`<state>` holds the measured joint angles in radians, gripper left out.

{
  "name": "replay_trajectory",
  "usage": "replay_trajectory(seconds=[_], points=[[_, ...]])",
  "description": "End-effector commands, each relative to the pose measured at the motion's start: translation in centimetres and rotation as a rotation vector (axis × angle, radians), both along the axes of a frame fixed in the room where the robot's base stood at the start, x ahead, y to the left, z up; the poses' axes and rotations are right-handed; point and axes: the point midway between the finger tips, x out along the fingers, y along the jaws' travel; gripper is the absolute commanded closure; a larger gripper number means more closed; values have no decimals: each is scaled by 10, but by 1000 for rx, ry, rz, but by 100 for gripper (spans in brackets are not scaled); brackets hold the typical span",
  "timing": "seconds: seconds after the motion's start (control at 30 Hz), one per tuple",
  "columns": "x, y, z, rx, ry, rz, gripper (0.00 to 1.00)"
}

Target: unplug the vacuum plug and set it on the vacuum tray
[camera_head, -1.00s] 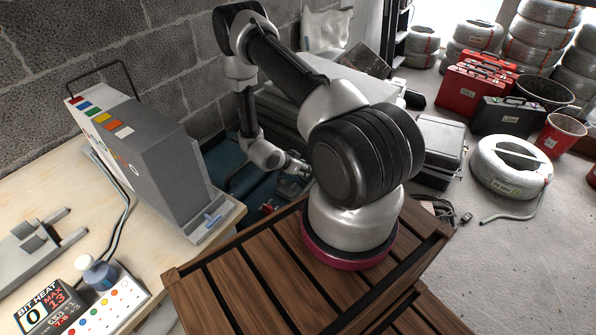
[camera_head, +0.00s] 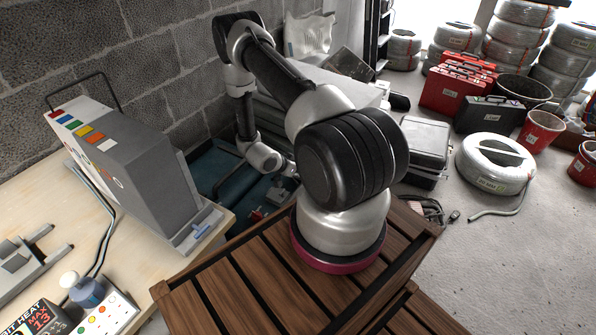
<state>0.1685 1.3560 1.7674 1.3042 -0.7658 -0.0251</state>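A white socket strip (camera_head: 112,314) with a row of coloured dots lies on the pale workbench (camera_head: 135,235) at the lower left. A blue, white-topped piece (camera_head: 86,292) stands by its left end; I cannot tell whether it is a plug. Dark cables run near it. I cannot make out which item is the vacuum plug or the vacuum tray. My gripper (camera_head: 288,169) hangs beyond the bench's right edge, over the dark teal area, well away from the strip. It is small and partly hidden by my arm, so its fingers cannot be read.
A grey case (camera_head: 150,165) with coloured squares stands on the bench, with a blue-handled piece (camera_head: 200,230) at its foot. A block-wall is behind. Dark cases (camera_head: 425,145), a conduit reel (camera_head: 492,165) and red cases (camera_head: 455,88) stand on the floor at right.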

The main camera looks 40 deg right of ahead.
Motion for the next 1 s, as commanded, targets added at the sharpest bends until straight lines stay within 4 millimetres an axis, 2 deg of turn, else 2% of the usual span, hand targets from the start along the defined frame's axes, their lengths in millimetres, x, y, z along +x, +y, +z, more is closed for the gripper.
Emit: replay_trajectory(seconds=[0.03, 0.1, 0.47, 1.0], points=[[0, 0, 0, 0, 0, 0, 51], [0, 0, 0, 0, 0, 0, 41], [-1, 4, 4, 1, 2, -1, 41], [-7, 75, 78, -1, -2, 2, 41]])
